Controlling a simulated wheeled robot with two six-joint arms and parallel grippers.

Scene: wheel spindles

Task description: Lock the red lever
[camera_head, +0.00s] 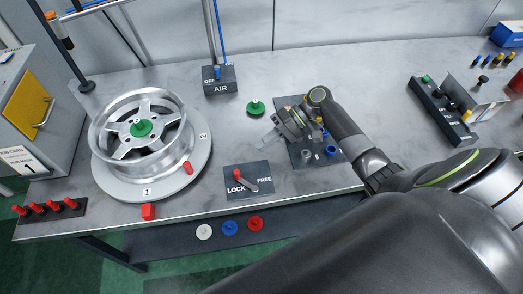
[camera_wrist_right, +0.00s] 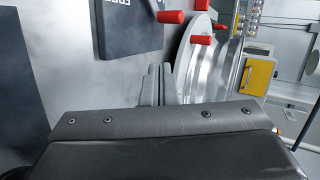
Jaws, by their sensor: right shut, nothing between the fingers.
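The red lever (camera_head: 238,174) stands on a dark plate (camera_head: 262,169) marked LOCK and FREE, at the front middle of the table. Its red knob is on the LOCK side of the plate, with a grey arm running to the pivot. In the right wrist view a red knob (camera_wrist_right: 171,17) shows beside the dark plate (camera_wrist_right: 125,25). My right gripper (camera_head: 268,138) is up and right of the plate, apart from the lever. Its fingers (camera_wrist_right: 157,84) are together and empty. My left gripper is out of view.
A silver wheel (camera_head: 104,138) with a green hub cap sits on a numbered round base at the left. An AIR switch box (camera_head: 221,86) and a green knob (camera_head: 255,106) stand behind the lever. A dark tray (camera_head: 308,158) of small parts lies below my right gripper.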

